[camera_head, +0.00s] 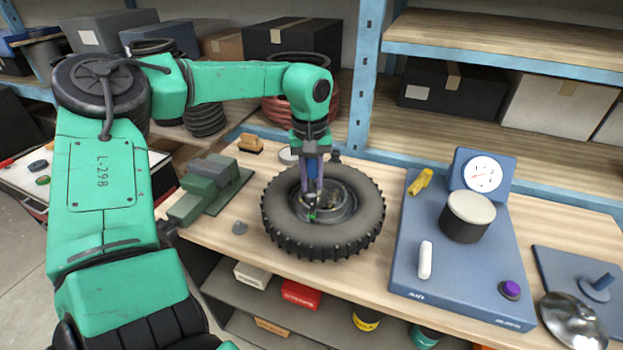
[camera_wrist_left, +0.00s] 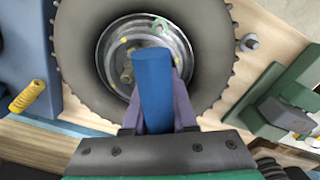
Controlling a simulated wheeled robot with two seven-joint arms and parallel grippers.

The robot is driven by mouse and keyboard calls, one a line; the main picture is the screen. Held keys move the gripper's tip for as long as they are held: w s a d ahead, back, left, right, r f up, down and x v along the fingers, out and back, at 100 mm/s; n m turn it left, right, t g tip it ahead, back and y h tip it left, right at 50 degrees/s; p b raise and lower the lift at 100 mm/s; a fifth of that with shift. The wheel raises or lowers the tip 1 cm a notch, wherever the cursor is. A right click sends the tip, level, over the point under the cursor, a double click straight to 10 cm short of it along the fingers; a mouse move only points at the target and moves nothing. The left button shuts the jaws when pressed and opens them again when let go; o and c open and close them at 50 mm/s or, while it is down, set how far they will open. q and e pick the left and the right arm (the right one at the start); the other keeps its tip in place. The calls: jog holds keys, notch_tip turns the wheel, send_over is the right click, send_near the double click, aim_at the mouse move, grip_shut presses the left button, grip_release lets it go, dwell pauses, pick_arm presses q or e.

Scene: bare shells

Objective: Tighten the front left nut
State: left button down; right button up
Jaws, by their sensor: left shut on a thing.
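A black knobby wheel (camera_head: 283,230) lies flat on the workbench, and its tyre also shows in the left wrist view (camera_wrist_left: 85,50). Its grey metal rim (camera_head: 345,208) faces up. In the left wrist view a brassy nut or stud (camera_wrist_left: 127,76) sits in the rim, with yellow marks around it and a green piece (camera_wrist_left: 161,25) at the rim's top edge. My left gripper (camera_head: 312,190) points down over the wheel's centre. Its purple fingers are shut on a blue bar-shaped tool (camera_wrist_left: 153,85), which hides part of the hub. Whether the tool touches a nut is hidden. My right gripper is out of view.
A green vise (camera_head: 205,187) stands further left. A blue gauge station (camera_head: 450,265) with a dark canister (camera_head: 466,220) stands right. A metal dome (camera_head: 572,320) is at the front right. A blue shelf post (camera_head: 364,80) rises behind.

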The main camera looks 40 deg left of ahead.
pick_arm(q)
jog(key=shift+m, duration=1.3)
jog(key=shift+m, duration=0.3)
